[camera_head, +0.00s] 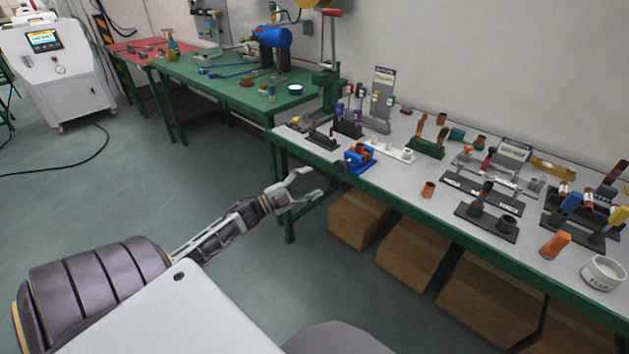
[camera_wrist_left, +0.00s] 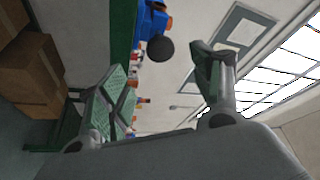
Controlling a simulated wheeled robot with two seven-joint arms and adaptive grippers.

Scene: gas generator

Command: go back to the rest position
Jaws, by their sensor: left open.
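My left gripper (camera_head: 302,188) is open and empty in the head view, off the front edge of the workbench near its left corner. In the left wrist view its two fingers (camera_wrist_left: 165,95) stand wide apart with nothing between them. The workbench (camera_head: 400,184) has a grey top and a green frame. The blue fixture (camera_head: 359,157) with an orange part sits at its front left edge, beyond the gripper; a blue part also shows in the wrist view (camera_wrist_left: 155,22). My right gripper is in neither view.
Cardboard boxes (camera_head: 412,252) stand under the workbench. Black holders (camera_head: 483,192), an orange cup (camera_head: 428,189) and a white round dish (camera_head: 603,272) are on top. A second green bench (camera_head: 222,85) and a white machine (camera_head: 57,68) stand further back. The floor at left is open, with a black cable.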

